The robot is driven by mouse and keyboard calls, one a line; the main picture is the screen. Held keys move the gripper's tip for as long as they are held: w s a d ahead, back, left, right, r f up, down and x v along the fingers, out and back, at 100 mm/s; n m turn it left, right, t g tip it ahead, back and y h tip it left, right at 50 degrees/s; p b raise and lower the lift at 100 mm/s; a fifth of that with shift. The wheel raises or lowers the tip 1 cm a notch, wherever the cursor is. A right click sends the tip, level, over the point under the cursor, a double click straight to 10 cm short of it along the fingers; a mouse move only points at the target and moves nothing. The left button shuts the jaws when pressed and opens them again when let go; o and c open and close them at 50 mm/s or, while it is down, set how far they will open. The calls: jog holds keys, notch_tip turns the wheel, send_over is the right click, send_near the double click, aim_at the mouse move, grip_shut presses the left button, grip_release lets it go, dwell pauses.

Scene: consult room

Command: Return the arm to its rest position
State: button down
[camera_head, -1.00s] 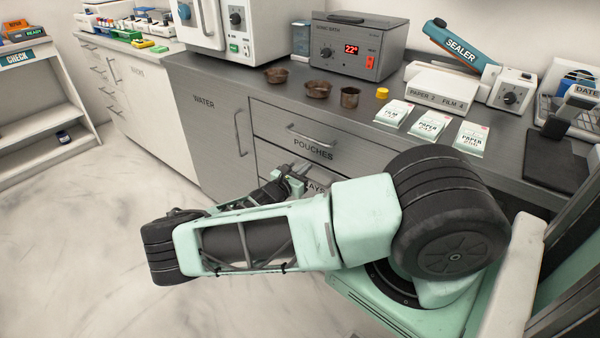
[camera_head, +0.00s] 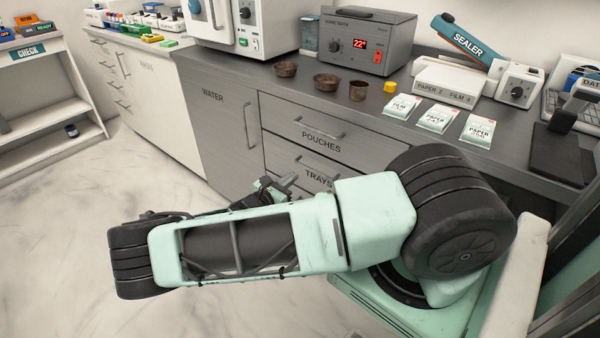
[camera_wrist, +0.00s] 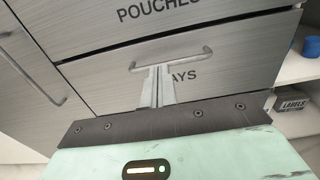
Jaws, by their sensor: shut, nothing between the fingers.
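My arm (camera_head: 240,238) is folded low in front of the grey counter, with its mint-green links stretching left across the floor. My gripper (camera_head: 289,180) shows partly behind the arm, near the drawer fronts. In the wrist view my gripper (camera_wrist: 157,70) has its fingers together with nothing between them. They appear in front of the trays drawer (camera_wrist: 215,75) and overlap its handle (camera_wrist: 185,56) in the picture. I cannot tell whether they touch it. The drawer is shut.
The grey counter (camera_head: 260,78) carries rusty cups (camera_head: 325,82), a sonic bath (camera_head: 362,42), a yellow cap (camera_head: 390,87), pouch packets (camera_head: 436,118) and a sealer (camera_head: 460,42). A white shelf (camera_head: 45,95) stands at the left. The pale floor (camera_head: 60,210) is clear.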

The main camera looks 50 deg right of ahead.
jog(key=shift+s+a, duration=0.15)
jog(key=shift+a, duration=1.25)
jog(key=s+a+r+m+g+y+p, duration=0.1)
jog(key=s+a+r+m+g+y, duration=0.2)
jog(key=a, duration=0.4)
jog(key=s+a+r+m+y+p, duration=0.25)
jog(key=s+a+r+y, duration=0.2)
jog(key=a, duration=0.35)
jog(key=s+a+r+m+g+y+p, duration=0.1)
jog(key=s+a+r+m+g+y, duration=0.2)
jog(key=a, duration=0.4)
jog(key=s+a+r+m+t+y+p, duration=0.1)
jog(key=s+a+r+y, duration=0.1)
jog(key=s+a+r, duration=0.2)
jog(key=s+a+r+t+y+p, duration=0.1)
jog(key=s+r, duration=0.4)
jog(key=r, duration=0.6)
jog(key=s+a+r+m+t+y+p, duration=0.1)
jog(key=s+a+r+t+y, duration=0.1)
jog(key=s+a+r+y, duration=0.3)
jog(key=shift+s+a+r+m+t, duration=0.35)
jog(key=shift+a+r, duration=0.45)
jog(key=shift+r, duration=0.7)
jog(key=shift+w, duration=0.1)
